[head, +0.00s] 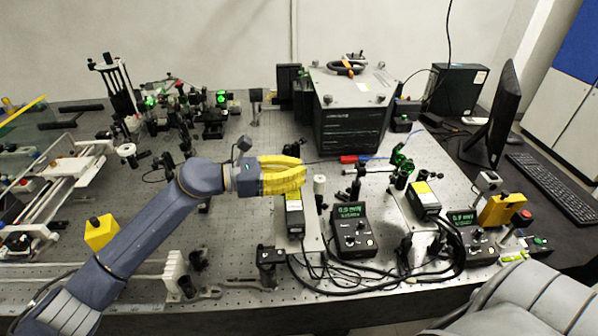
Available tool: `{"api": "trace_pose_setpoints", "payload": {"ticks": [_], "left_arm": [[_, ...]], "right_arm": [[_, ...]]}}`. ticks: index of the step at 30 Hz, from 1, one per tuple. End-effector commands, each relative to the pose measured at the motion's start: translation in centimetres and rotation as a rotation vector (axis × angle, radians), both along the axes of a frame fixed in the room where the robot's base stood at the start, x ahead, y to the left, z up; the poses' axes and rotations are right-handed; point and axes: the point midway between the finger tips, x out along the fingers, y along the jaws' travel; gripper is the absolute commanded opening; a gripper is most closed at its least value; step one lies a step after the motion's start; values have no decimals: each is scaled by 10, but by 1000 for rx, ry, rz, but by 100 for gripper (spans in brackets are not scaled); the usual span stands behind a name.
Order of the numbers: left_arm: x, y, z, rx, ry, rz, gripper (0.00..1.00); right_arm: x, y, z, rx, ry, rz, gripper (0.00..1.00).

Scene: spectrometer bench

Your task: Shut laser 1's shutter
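Two black laser heads with yellow labels stand on the optical table. One laser head (294,217) is near the middle and the other (425,199) is further right. I cannot tell which one is laser 1, and their shutters are too small to make out. My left gripper (303,171), with yellow fingers, is above the back end of the middle laser head and partly hides it. Its fingers look close together, but whether they are shut is unclear. I see nothing held in it. My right gripper is out of view.
Controllers with green displays stand beside the laser heads, one at the middle (352,232) and one at the right (476,243). Black cables loop in front. A large dark instrument box (349,125) stands behind. A monitor (492,110) and keyboard (556,184) are at right.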

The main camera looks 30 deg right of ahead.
Motion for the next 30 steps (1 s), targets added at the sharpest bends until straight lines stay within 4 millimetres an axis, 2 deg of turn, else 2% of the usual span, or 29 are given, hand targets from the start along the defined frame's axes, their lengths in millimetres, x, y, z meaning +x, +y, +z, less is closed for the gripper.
{"api": "trace_pose_setpoints", "payload": {"ticks": [2,3,11,18,22,30], "left_arm": [[-2,-1,0,0,2,-5,0],[-2,-1,0,0,2,-5,7],[-1,0,0,1,0,-2,36],[0,0,0,1,0,-1,36],[2,7,0,2,0,0,36],[13,48,4,2,0,1,36]], "right_arm": [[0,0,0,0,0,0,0],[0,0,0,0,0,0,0],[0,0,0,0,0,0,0],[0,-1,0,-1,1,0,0],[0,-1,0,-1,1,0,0],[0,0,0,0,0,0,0]]}}
